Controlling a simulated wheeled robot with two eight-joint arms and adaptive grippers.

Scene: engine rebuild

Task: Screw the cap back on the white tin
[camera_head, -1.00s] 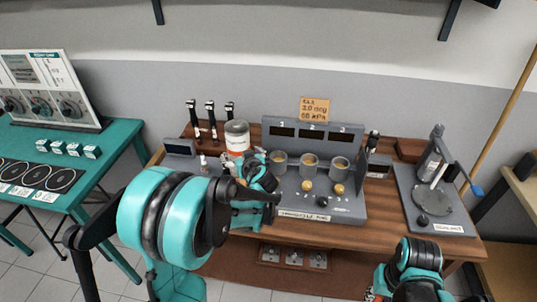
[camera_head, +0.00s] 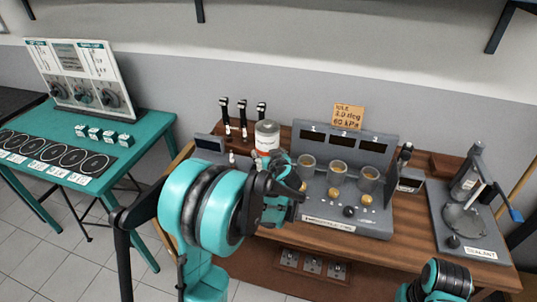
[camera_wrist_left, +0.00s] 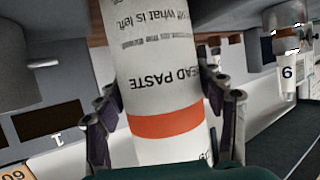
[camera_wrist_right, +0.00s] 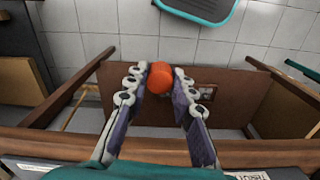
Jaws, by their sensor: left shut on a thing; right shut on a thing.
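The white tin (camera_head: 267,138) with an orange band stands upright at the back left of the wooden bench in the head view. Its label reads "…EAD PASTE" in the left wrist view (camera_wrist_left: 160,70). No orange cap shows on its top. My left gripper (camera_wrist_left: 163,112) has a finger on each side of the tin and is shut on it. The orange cap (camera_wrist_right: 160,78) is between the fingertips of my right gripper (camera_wrist_right: 160,84), which is shut on it over the floor at the bench's front.
A grey console (camera_head: 345,205) with three cups stands right of the tin. Black-topped tools (camera_head: 242,115) stand behind it. A grey press (camera_head: 465,205) is at the bench's right. A teal table (camera_head: 145,135) is at the left.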

